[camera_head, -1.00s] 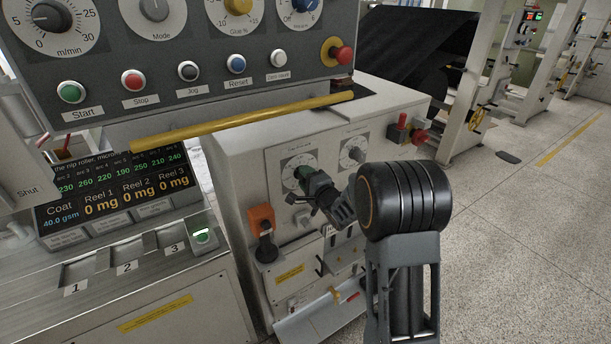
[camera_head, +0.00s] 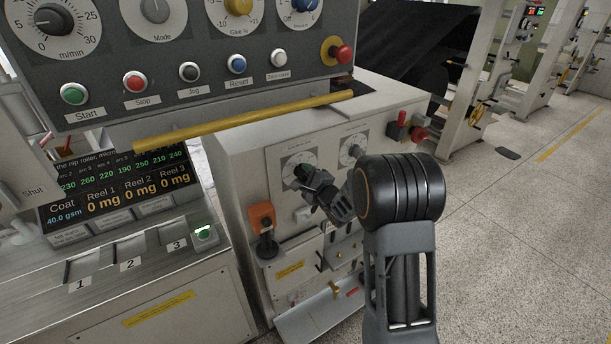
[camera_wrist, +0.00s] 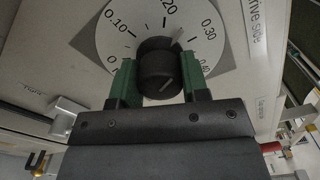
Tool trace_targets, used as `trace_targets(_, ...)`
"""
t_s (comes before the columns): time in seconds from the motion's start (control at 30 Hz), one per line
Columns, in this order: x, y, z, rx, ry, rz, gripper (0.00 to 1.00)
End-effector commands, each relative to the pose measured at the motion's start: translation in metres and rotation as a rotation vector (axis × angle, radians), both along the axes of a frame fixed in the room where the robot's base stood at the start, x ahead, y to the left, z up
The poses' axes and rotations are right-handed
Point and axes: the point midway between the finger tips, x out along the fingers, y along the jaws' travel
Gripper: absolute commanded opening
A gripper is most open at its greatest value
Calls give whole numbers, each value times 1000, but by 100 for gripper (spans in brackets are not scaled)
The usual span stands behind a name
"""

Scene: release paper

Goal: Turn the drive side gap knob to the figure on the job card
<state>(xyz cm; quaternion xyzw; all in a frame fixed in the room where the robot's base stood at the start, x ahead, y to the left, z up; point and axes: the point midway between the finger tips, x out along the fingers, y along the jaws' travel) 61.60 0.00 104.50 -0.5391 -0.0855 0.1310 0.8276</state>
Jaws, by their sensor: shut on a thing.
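The drive side gap knob (camera_wrist: 158,68) is a dark round knob on a white dial (camera_wrist: 118,28) in the wrist view. The dial has figures from 0 to 0.40, and a "Drive side" label (camera_wrist: 262,22) stands at its right. My gripper (camera_wrist: 160,84) is shut on the knob, with one green finger on each side. A pale mark by the knob lies between 0.20 and 0.30, but its exact reading is unclear. In the head view my gripper (camera_head: 303,174) is at the left of two dials and covers the knob. I cannot make out a job card.
A second dial (camera_head: 353,150) sits close to the right of my gripper. A yellow bar (camera_head: 245,122) crosses above.

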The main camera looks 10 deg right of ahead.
Motion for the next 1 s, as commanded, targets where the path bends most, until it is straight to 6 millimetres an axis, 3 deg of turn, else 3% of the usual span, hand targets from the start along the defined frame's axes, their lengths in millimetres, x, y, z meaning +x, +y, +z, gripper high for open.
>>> trace_targets(0.2, 0, 0, -1, 0, 1, -1, 18)
trace_targets(0.23, 0, 0, -1, 0, 1, -1, 45)
trace_targets(0.47, 0, 0, 0, -1, 1, -1, 67)
trace_targets(0.77, -3, -1, 0, -1, 1, -1, 67)
trace_targets(1.0, -35, -12, -1, -2, 0, -3, 67)
